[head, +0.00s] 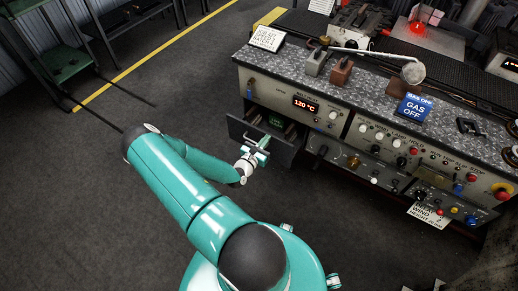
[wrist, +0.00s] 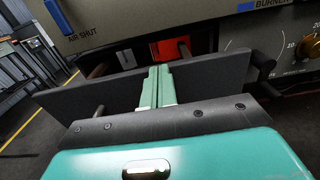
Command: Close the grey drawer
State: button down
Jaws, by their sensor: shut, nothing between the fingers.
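The grey drawer (head: 285,151) stands pulled out of the left front of the console in the head view. In the wrist view its dark grey front panel (wrist: 90,88) runs across the picture, with a gap between it and the console face. My gripper (head: 265,142) is at the outer side of this panel, near its middle. In the wrist view my gripper's green fingers (wrist: 160,70) are together, with nothing between them, and overlap the panel's top edge. I cannot tell whether they touch it. They hide the middle of the panel.
The console (head: 330,90) carries a temperature display (head: 306,106), several knobs and a blue "gas off" sign (head: 414,107). A ladle (head: 412,72) lies on its top. Knobs stick out right of the drawer.

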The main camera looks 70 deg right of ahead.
jog(key=s+d, duration=0.2)
jog(key=d, duration=1)
jog(key=shift+d+r, duration=0.15)
jog(key=shift+d, duration=0.1)
jog(key=shift+w+a, duration=0.1)
